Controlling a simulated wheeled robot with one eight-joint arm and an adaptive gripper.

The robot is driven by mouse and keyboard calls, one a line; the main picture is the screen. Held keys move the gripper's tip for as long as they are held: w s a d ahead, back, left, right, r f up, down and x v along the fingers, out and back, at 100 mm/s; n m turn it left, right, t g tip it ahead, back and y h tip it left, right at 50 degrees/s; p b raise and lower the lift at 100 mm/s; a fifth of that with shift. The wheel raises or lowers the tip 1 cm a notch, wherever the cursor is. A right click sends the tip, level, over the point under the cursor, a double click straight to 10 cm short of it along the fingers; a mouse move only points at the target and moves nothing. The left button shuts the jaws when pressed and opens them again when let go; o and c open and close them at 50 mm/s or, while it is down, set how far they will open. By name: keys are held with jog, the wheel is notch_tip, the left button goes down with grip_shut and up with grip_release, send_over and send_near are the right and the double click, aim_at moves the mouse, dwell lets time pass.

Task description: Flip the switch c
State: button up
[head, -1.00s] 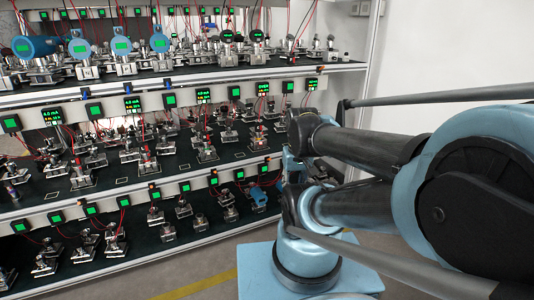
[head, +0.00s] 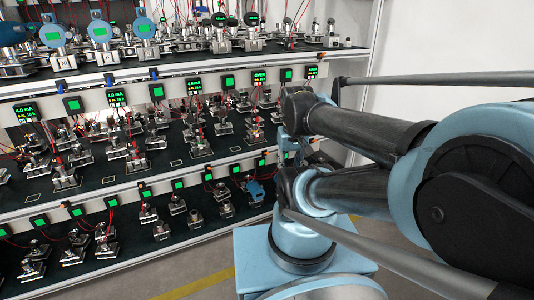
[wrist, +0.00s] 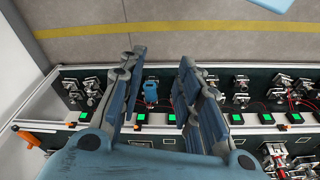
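Small switch-like parts, some blue (head: 153,74) and some orange (head: 141,186), sit on the shelf rails beside green-lit display boxes. No letters are legible, so I cannot tell which is switch c. The wrist view also shows an orange part (wrist: 14,127) on the rail at the far left. My gripper (wrist: 158,60) has its two blue-grey fingers spread wide, with nothing between them in contact. A small blue transmitter (wrist: 151,91) shows in the gap, beyond the fingers. In the head view my arm largely hides the gripper near the right end of the rack.
The rack's middle shelf (head: 173,163) is crowded with metal fittings and red wires. Blue round transmitters (head: 99,30) stand on the upper shelf. Several green-lit boxes (wrist: 169,119) line the rail. Bare floor with a yellow line (head: 200,284) lies in front.

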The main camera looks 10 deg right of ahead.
jog(key=w+a+r+n+g+h, duration=0.1)
jog(key=w+r+n, duration=0.1)
jog(key=w, duration=1.4)
jog(key=w+a+r+n, duration=0.1)
jog(key=w+r, duration=0.2)
jog(key=w, duration=1.2)
jog(key=w+a+f+n, duration=0.1)
jog(key=w+f, duration=0.7)
jog(key=w, duration=0.4)
jog(key=shift+h, duration=0.4)
jog(key=f, duration=0.5)
jog(key=d+f, duration=0.1)
jog(key=f, duration=0.5)
jog(key=d+f, duration=0.1)
jog(key=f, duration=0.4)
jog(key=shift+w+d+f, duration=0.2)
jog(key=shift+w+d, duration=0.05)
jog(key=shift+w, duration=0.1)
grip_shut()
